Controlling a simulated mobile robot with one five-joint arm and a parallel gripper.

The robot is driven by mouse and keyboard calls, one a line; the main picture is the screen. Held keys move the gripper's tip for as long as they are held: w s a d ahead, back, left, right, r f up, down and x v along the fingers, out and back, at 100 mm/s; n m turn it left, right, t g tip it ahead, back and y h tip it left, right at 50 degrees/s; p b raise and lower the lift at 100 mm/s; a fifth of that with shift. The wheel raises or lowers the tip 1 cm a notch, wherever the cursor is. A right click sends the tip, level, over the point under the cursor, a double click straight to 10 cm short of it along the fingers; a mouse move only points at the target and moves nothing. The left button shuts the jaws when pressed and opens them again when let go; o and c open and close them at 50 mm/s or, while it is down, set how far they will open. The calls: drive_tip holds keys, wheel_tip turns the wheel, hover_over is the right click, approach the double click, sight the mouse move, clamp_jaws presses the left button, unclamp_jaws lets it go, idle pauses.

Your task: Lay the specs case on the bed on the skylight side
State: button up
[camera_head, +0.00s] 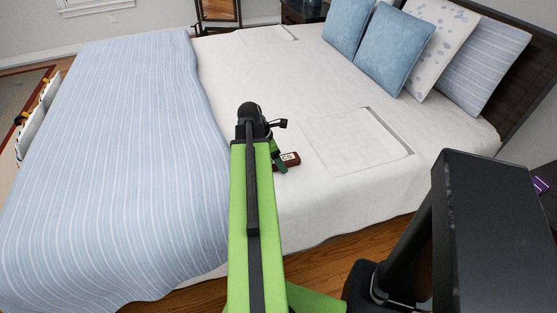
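A small dark red-brown case with a pale label (291,159), which looks like the specs case, is at the near middle of the bed (240,75). My gripper (279,160) is at the case's left end, and its dark green finger overlaps the case in the picture. My arm hides part of the gripper, so I cannot tell whether it is shut on the case. I also cannot tell whether the case rests on the sheet or is just above it. No skylight shows in this view.
A white rectangular panel (345,143) lies on the sheet right of the case, and a similar one (266,34) lies at the far side. A blue striped blanket (120,150) covers the bed's left part. Several pillows (395,50) stand at the headboard (530,85). The middle sheet is clear.

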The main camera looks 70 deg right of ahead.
drive_tip(key=p+v, duration=1)
drive_tip(key=v, duration=0.2)
drive_tip(key=shift+p, duration=0.4)
drive_tip(key=w+a+m+t, duration=0.1)
drive_tip(key=w+a, duration=0.6)
drive_tip(key=w, duration=0.1)
drive_tip(key=w+a+m+t, duration=0.1)
drive_tip(key=w+a, duration=0.7)
drive_tip(key=w+a+f+m, duration=0.1)
drive_tip(key=w+a, duration=0.7)
drive_tip(key=shift+a+f+m+t+y, duration=0.15)
drive_tip(key=shift+a+m+t+y, duration=0.15)
drive_tip(key=shift+t+y, duration=0.1)
drive_tip(key=w+a, duration=0.2)
drive_tip(key=a, duration=0.3)
drive_tip(key=w+a+m, duration=0.1)
drive_tip(key=a, duration=0.4)
drive_tip(key=w+a+m+y, duration=0.1)
drive_tip(key=w+a, duration=0.1)
drive_tip(key=a, duration=0.3)
drive_tip(key=shift+w+a+f+t, duration=0.15)
drive_tip(key=shift+w+a+t, duration=0.15)
drive_tip(key=shift+a+t, duration=0.1)
drive_tip(key=w+a+r+m+y+p, duration=0.1)
drive_tip(key=a+m, duration=0.1)
drive_tip(key=a, duration=1.3)
drive_tip(key=shift+r+p, duration=0.3)
drive_tip(key=shift+p, duration=0.05)
drive_tip(key=shift+f+b, duration=0.3)
drive_tip(key=shift+c, duration=0.4)
